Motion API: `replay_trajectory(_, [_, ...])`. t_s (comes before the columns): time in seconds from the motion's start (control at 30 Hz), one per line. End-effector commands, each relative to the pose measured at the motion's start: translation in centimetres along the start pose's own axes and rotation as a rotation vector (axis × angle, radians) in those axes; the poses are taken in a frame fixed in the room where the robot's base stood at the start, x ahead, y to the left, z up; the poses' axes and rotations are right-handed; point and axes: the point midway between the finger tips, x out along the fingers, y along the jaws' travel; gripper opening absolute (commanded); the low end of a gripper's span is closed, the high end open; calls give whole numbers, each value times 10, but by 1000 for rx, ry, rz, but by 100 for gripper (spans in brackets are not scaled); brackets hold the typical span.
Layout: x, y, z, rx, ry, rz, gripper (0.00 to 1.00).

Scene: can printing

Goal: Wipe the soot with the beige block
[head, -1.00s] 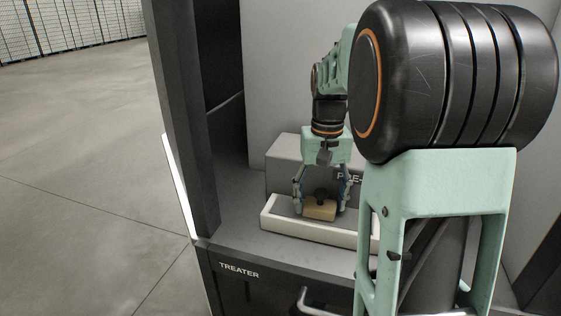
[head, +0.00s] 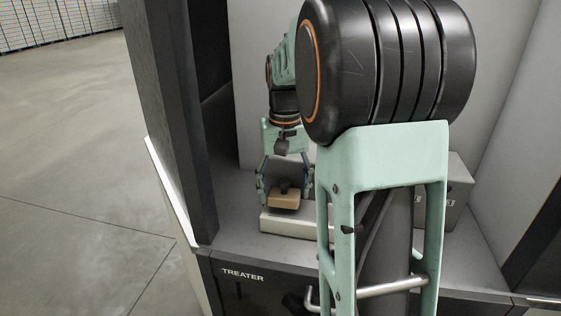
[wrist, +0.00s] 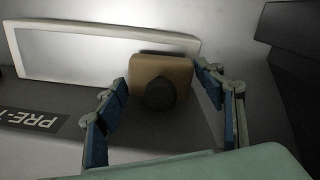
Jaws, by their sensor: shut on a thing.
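The beige block (head: 284,199) has a dark round knob on top and sits between the fingers of my gripper (head: 285,188). In the wrist view, the block (wrist: 178,70) shows its knob toward the camera, and the blue-padded fingers of my gripper (wrist: 160,92) flank it. My gripper is shut on the block. The block is over the left end of the shallow pale tray (head: 285,226); whether it touches the tray is unclear. In the wrist view, the tray (wrist: 60,73) extends left from the block. I cannot make out soot in either view.
The tray stands on a grey shelf inside a dark-framed cabinet marked TREATER (head: 243,275). A grey box (head: 459,190) stands at right. A metal handle (head: 385,288) crosses the front. A dark post (head: 172,120) rises at left. My arm hides much of the tray.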

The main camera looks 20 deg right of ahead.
Motion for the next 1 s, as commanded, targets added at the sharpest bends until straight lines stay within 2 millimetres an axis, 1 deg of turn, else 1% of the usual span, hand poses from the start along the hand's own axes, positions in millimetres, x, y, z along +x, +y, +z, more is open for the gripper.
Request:
replay_trajectory(0.03, [-12,1,0,1,3,1,36])
replay_trajectory(0.6, [-62,-2,0,0,3,1,36])
replay_trajectory(0.73, [-66,-3,0,0,3,1,36])
replay_trajectory(1.0, [-65,-3,0,0,3,1,36])
